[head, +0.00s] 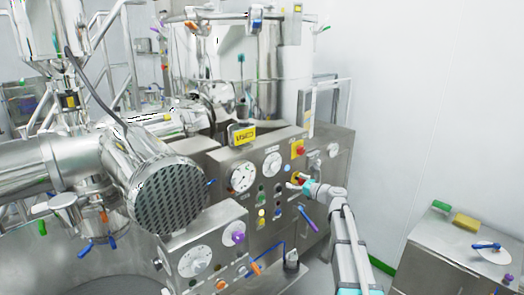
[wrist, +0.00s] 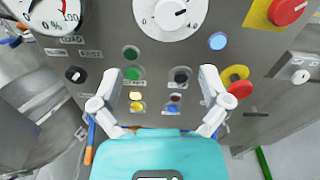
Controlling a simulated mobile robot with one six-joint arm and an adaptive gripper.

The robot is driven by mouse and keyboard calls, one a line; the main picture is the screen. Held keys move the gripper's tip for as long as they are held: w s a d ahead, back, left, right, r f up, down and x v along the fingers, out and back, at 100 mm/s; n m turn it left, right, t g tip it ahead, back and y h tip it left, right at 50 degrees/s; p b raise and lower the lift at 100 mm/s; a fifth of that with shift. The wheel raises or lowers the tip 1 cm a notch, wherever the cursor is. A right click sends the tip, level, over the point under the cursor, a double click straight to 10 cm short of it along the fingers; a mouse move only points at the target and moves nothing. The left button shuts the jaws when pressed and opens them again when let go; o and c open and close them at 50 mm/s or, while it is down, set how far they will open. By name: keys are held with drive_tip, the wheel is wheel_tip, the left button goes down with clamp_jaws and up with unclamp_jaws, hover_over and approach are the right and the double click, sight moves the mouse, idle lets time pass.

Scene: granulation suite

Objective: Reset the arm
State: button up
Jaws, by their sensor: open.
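My gripper (head: 298,183) is in front of the steel control panel (head: 262,205) in the head view, with my arm reaching up from the lower right. In the wrist view the gripper (wrist: 166,78) has its two white fingers spread wide, with nothing between them. The right finger is close to a red button in a yellow ring (wrist: 239,88). I cannot tell if any finger touches the panel.
A white dial (wrist: 168,14) and a red knob on a yellow plate (wrist: 288,10) sit higher on the panel. A large steel duct end (head: 168,195) juts out at left. A steel cabinet (head: 440,255) stands at right, below a bare white wall (head: 430,100).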

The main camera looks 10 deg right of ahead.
drive_tip(key=s+a+f+n+g+h+b, duration=0.1)
drive_tip(key=s+a+f+n+g+b, duration=0.1)
drive_tip(key=s+a+f+n+g, duration=0.45)
drive_tip(key=s+a+f+n+g+h+b, duration=0.1)
drive_tip(key=s+a+f+n+g, duration=0.15)
drive_tip(key=s+f+n, duration=0.7)
drive_tip(key=s+d+f+n+g+h+b, duration=0.1)
drive_tip(key=s+f+n+h, duration=0.3)
drive_tip(key=s, duration=0.5)
drive_tip(key=s+d+f+n+g+h+b, duration=0.2)
drive_tip(key=s+d+f+n+g+h, duration=0.1)
drive_tip(key=s+n, duration=0.4)
drive_tip(key=s+f+g+h, duration=0.1)
drive_tip(key=s, duration=0.2)
drive_tip(key=shift+s+f+h, duration=0.15)
drive_tip(key=shift+f+h, duration=0.15)
drive_tip(key=c, duration=0.5)
drive_tip(key=shift+d, duration=0.1)
drive_tip(key=shift+c, duration=0.2)
